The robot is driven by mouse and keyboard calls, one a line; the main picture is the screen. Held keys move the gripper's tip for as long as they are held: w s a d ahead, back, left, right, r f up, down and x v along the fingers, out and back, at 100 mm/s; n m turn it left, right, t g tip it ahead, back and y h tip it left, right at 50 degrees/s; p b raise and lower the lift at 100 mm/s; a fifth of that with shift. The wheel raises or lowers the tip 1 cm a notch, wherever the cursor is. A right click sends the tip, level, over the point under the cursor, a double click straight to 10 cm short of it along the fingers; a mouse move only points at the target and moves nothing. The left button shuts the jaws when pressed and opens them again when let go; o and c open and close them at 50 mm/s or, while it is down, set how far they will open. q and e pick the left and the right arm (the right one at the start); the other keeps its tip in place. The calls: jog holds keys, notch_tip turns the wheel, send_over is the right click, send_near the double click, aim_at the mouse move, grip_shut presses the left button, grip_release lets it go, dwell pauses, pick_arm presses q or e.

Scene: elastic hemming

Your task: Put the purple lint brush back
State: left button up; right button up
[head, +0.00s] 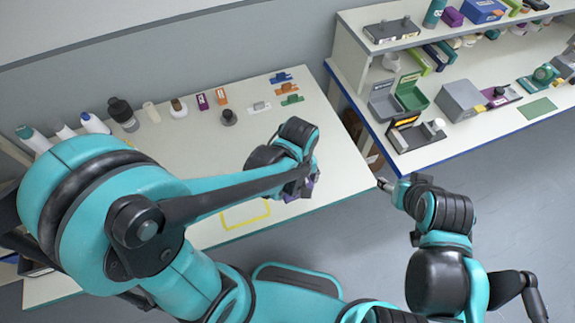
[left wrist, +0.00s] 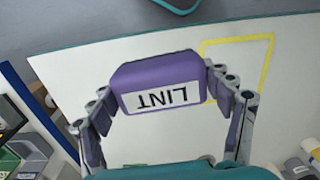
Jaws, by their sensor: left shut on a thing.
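The purple lint brush (left wrist: 155,72), with a white LINT label, is between the fingers of my left gripper (left wrist: 160,88) in the left wrist view. The gripper is shut on it. In the head view the brush (head: 302,188) is mostly hidden behind my left gripper (head: 298,180), over the right part of the pale table. A yellow outline (head: 248,222) is marked on the table, left of and nearer than the brush. In the left wrist view the outline (left wrist: 267,65) shows beside and partly behind the brush. My right gripper (head: 386,185) is off the table's right edge; its finger gap is unclear.
Bottles, spools and coloured clips (head: 285,88) stand along the back of the pale table (head: 185,160). A blue-edged shelf unit (head: 405,165) with boxes stands at the right, across a narrow gap. The table's middle is largely clear.

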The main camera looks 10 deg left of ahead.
pick_arm(q)
jog(key=shift+s, duration=0.15)
jog(key=w+a+f+b, duration=0.1)
jog(key=w+a+f, duration=0.1)
jog(key=w, duration=0.1)
jog(key=w+a+f+b, duration=0.1)
jog(key=w+a+f, duration=0.1)
jog(key=w, duration=0.1)
jog(key=w+a+f, duration=0.2)
jog(key=w+f, duration=0.1)
jog(key=w, duration=0.1)
jog(key=shift+a+b, duration=0.2)
jog(key=shift+b, duration=0.2)
notch_tip(320, 180, down, 4)
jog(key=shift+r+b, duration=0.1)
jog(key=shift+b, duration=0.6)
jog(key=shift+r, duration=0.1)
jog(key=shift+s, duration=0.1)
jog(key=shift+f+b, duration=0.4)
jog(key=shift+f, duration=0.05)
jog(key=o, duration=1.1)
